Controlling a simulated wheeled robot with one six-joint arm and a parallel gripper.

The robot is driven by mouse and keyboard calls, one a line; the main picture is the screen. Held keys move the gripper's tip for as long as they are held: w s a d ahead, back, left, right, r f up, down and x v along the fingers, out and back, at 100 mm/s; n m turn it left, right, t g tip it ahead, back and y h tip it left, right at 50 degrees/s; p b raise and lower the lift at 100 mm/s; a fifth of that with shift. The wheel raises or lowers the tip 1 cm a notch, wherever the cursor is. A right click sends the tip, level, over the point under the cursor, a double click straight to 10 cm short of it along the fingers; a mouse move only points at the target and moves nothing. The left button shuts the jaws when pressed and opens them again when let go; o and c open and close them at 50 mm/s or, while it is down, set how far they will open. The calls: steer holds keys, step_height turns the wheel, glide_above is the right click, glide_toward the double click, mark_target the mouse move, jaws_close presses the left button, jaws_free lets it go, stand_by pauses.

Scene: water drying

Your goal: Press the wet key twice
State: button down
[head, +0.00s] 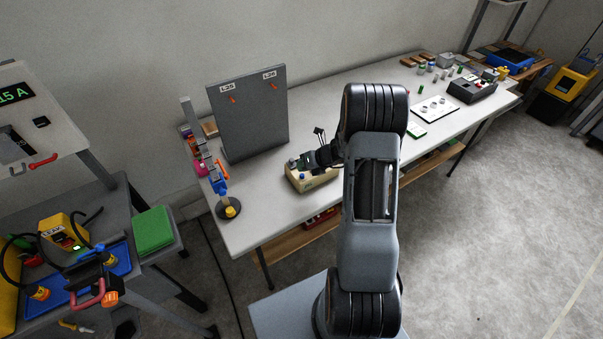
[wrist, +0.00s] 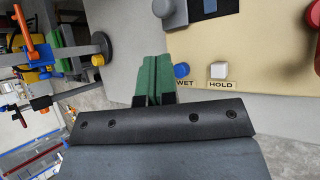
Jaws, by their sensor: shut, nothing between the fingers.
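The blue wet key (wrist: 181,70), labelled WET, sits on a beige instrument (wrist: 265,45) in the wrist view. A white key (wrist: 219,71) labelled HOLD is to its right. The instrument also shows in the head view (head: 318,184), on the near left part of the long table. My gripper (wrist: 153,60) is shut and empty, its green fingers together just left of the blue key in the picture. Whether the fingertips touch the instrument I cannot tell. In the head view my gripper (head: 304,161) is over the instrument and hides part of its top.
A grey knob (wrist: 170,12) and a red knob (wrist: 312,17) are also on the instrument. In the head view a grey upright panel (head: 250,115) stands behind it, and a stand with a dark round base (head: 228,208) is to its left. The table front beside the instrument is clear.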

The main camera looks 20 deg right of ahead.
mark_target(303, 175)
step_height(303, 175, up, 6)
steer(key=p, duration=0.5)
stand_by(1.0)
steer(key=s+a+r+n+g, duration=0.25)
steer(key=s+n, duration=0.25)
steer(key=n, duration=0.5)
steer(key=s+a+r+n+g, duration=0.25)
steer(key=s+n, duration=0.25)
steer(key=n, duration=0.4)
steer(key=s+a+r+n+t+h, duration=0.1)
steer(key=s+a+r+n+h, duration=0.2)
steer(key=s+r+n, duration=0.3)
steer(key=s+a+r+n+t+h, duration=0.1)
steer(key=s+a+r+n+h, duration=0.2)
steer(key=s+r+n, duration=0.3)
step_height(303, 175, up, 6)
steer(key=n, duration=0.5)
steer(key=shift+s+a+f+n+t, duration=0.2)
steer(key=shift+f+n+t, duration=0.1)
steer(key=shift+t, duration=0.1)
